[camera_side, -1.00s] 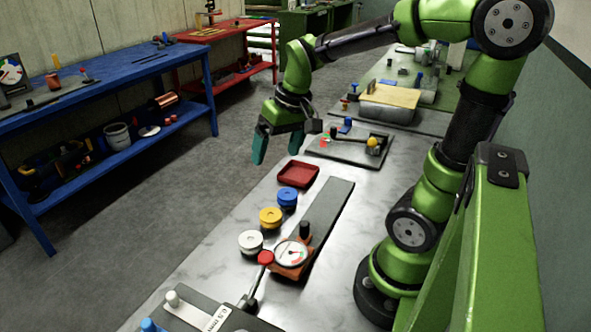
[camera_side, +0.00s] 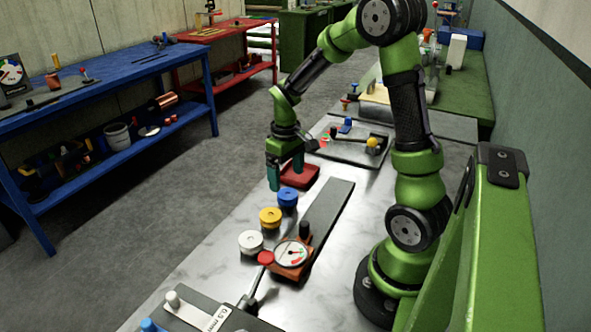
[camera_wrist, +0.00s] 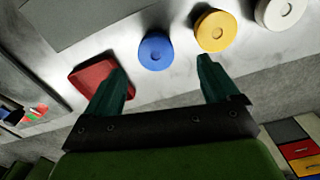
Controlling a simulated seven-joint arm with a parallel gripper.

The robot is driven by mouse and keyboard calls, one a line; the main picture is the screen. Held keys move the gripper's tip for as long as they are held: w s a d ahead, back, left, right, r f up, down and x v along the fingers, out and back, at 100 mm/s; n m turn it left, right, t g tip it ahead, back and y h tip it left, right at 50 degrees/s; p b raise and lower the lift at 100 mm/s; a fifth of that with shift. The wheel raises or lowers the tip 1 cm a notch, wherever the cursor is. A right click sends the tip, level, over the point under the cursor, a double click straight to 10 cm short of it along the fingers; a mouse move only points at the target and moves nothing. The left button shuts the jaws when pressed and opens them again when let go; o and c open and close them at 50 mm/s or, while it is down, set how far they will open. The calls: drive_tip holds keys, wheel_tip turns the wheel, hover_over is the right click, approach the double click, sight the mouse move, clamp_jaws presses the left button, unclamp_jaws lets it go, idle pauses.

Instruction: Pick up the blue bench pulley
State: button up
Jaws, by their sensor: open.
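The blue bench pulley (camera_side: 287,197) sits on the grey bench top, between the yellow pulley (camera_side: 270,217) and the red tray (camera_side: 302,178). In the wrist view the blue pulley (camera_wrist: 156,51) lies ahead of the fingertips, within the span between them and nearer the left one. My gripper (camera_side: 286,183) is open and empty, above the bench by the red tray and the blue pulley. In the wrist view its two green fingers (camera_wrist: 160,66) stand wide apart. They do not appear to touch the pulley. The left finger covers part of the red tray.
A white pulley (camera_side: 250,242) stands beyond the yellow one in the same row. A gauge on an orange block (camera_side: 291,254) and a red-knobbed lever (camera_side: 265,258) are near. A long dark grey strip (camera_side: 330,212) lies right of the row.

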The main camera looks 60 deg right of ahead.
sight(287, 194)
drive_tip(key=f, duration=0.6)
drive_tip(key=shift+w+d+f, duration=0.15)
drive_tip(key=shift+d+f, duration=0.05)
drive_tip(key=shift+d, duration=0.2)
drive_tip(key=c, duration=1.2)
drive_tip(key=shift+o, duration=0.2)
wheel_tip(287, 194, up, 10)
